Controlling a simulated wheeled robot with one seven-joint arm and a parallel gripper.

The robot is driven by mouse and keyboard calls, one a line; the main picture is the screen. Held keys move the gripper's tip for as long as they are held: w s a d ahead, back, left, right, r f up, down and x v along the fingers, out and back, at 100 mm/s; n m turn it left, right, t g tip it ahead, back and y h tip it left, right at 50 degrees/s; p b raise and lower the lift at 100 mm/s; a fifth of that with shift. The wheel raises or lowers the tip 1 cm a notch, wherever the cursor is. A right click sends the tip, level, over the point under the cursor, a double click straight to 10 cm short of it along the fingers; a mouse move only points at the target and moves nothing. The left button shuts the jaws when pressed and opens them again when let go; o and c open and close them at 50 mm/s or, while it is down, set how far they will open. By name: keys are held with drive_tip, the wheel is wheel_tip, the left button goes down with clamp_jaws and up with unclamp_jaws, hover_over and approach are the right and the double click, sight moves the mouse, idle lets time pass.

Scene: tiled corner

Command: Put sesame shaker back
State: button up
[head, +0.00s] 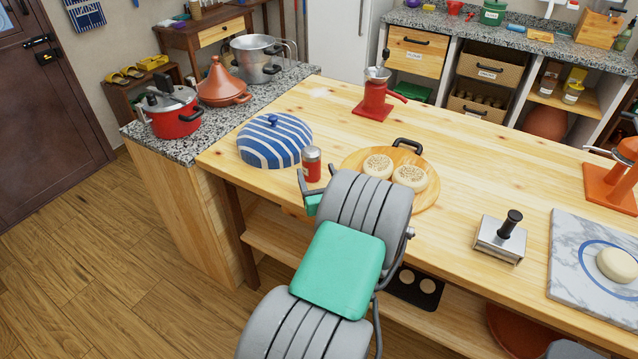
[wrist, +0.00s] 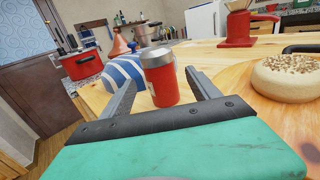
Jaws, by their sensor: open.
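The sesame shaker (head: 312,165) is a small red cylinder with a grey metal top. It stands upright on the wooden table, between the blue-and-white striped dome (head: 275,140) and the round board. In the wrist view the shaker (wrist: 160,78) stands between the two fingers of my gripper (wrist: 163,85), which is open. I cannot tell whether either finger touches it. In the head view my arm hides part of the gripper (head: 308,185) and the table around it.
A round wooden board (head: 432,192) with two seeded breads (head: 410,177) lies right of the shaker. A red grinder (head: 374,98) stands behind. A metal press (head: 500,238) and a marble slab (head: 570,270) are further right. The table's back middle is clear.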

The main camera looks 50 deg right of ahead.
drive_tip(key=v, duration=0.3)
drive_tip(key=shift+s+a, duration=0.2)
drive_tip(key=shift+s, duration=0.05)
drive_tip(key=w+a+n+g+y, duration=0.1)
drive_tip(key=w+a+n+y, duration=0.6)
drive_tip(key=a+n, duration=0.5)
drive_tip(key=w+a+n+g+y, duration=0.1)
drive_tip(key=w+a+n+y, duration=0.4)
drive_tip(key=w+a+n, duration=0.5)
drive_tip(key=s+a+r+n+g, duration=0.2)
drive_tip(key=s+a+n+g, duration=0.2)
drive_tip(key=s+a+n, duration=0.4)
drive_tip(key=s+a+r+n+g, duration=0.2)
drive_tip(key=s+a+n+g, duration=0.2)
drive_tip(key=s+a+n, duration=0.4)
drive_tip(key=a+n, duration=0.3)
drive_tip(key=n, duration=0.3)
drive_tip(key=shift+s, duration=0.35)
drive_tip(key=shift+a, duration=0.1)
drive_tip(key=shift+c, duration=0.2)
